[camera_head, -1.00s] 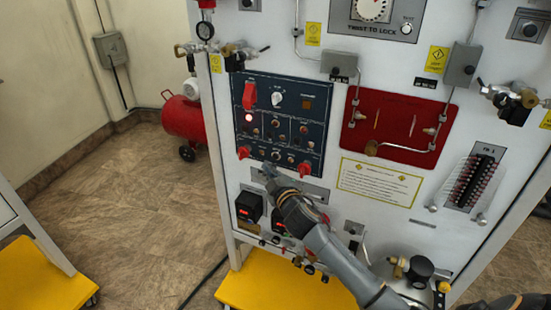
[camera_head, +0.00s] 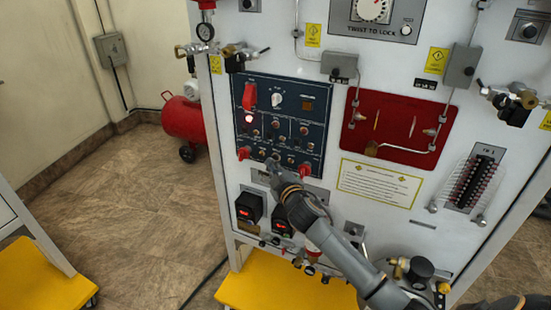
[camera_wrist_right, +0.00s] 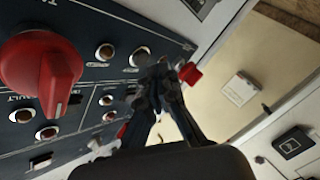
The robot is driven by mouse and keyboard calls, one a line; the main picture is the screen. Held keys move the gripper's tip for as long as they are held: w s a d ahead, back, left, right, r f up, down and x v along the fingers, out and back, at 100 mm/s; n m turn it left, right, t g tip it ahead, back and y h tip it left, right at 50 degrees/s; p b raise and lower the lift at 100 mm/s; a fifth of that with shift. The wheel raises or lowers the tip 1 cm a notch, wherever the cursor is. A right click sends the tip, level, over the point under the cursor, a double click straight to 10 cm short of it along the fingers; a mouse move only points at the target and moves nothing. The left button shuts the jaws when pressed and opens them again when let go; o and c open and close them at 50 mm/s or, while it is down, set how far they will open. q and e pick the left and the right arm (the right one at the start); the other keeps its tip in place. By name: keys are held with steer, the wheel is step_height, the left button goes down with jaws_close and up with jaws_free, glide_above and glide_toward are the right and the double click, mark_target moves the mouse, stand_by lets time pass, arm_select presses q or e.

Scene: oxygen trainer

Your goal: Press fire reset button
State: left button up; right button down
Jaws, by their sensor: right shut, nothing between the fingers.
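The dark blue control panel (camera_head: 281,112) on the white trainer carries red switches, a lit round light (camera_head: 249,118) and several small buttons. Its labels are too small to read in the head view, so I cannot tell which one is the fire reset button. My right gripper (camera_head: 273,164) is shut and empty at the panel's lower edge, between two red knobs. In the right wrist view my right gripper (camera_wrist_right: 160,78) has its fingertips together in front of the panel (camera_wrist_right: 112,72), close to small round buttons. I cannot tell whether they touch. My left gripper is not in view.
A large red knob (camera_wrist_right: 42,68) stands out from the panel in the right wrist view. A red recessed plate (camera_head: 397,122) with pipes is to the right.

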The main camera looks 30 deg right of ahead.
stand_by(0.8)
steer(key=shift+w+d, duration=0.25)
steer(key=shift+d, duration=0.1)
steer(key=shift+w+d, duration=0.25)
steer(key=shift+d, duration=0.05)
stand_by(0.6)
stand_by(0.4)
steer(key=shift+s+a+p, duration=0.3)
steer(key=shift+s+a, duration=0.25)
steer(key=shift+a, duration=0.1)
steer(key=s+a, duration=0.1)
steer(key=a, duration=0.1)
steer(key=s+a, duration=0.2)
steer(key=shift+p, duration=0.35)
stand_by(0.6)
